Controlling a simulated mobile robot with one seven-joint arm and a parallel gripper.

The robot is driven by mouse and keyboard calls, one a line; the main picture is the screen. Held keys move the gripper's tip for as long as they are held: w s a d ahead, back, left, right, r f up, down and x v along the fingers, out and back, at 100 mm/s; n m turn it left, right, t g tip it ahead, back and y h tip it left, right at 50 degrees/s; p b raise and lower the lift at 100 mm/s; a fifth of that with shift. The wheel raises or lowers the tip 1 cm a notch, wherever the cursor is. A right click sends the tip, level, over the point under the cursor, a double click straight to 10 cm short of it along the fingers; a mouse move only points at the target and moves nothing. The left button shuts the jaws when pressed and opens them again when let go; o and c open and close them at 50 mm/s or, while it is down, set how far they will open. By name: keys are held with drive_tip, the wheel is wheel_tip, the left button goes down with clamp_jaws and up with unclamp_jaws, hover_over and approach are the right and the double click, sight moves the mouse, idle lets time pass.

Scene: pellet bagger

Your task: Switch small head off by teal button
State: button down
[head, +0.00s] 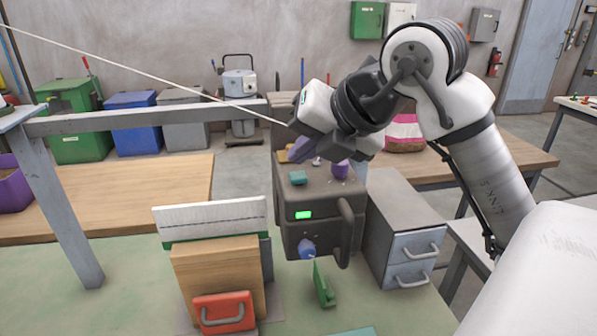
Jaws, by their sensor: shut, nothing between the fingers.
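A dark grey machine (290,235) stands on the green bench in the middle. The teal button (298,178) is on its top face, near the front left. A green light (303,215) is lit on its front, above a blue knob (307,248). A purple knob (340,170) sits on the top at the right. My gripper (294,156) is shut and empty above the back of the top face. Something yellow (283,156) is partly hidden by my gripper. I cannot tell which part is the small head.
A grey drawer cabinet (403,235) stands right of the machine. A wooden block (215,275) with a red handle and a white panel (210,217) stand at the left. A green upright piece (322,285) is in front. A cable crosses the upper left to my gripper.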

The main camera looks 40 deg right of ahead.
sight(305, 178)
drive_tip(key=shift+f, duration=0.2)
drive_tip(key=shift+f+b, duration=0.25)
drive_tip(key=shift+b, duration=0.35)
drive_tip(key=shift+f+b, duration=0.55)
idle(0.5)
drive_tip(key=shift+r, duration=0.15)
drive_tip(key=shift+r+p, duration=0.6)
drive_tip(key=shift+r, duration=0.25)
wheel_tip(305, 178, up, 6)
drive_tip(key=p, duration=0.3)
drive_tip(key=shift+p, duration=0.35)
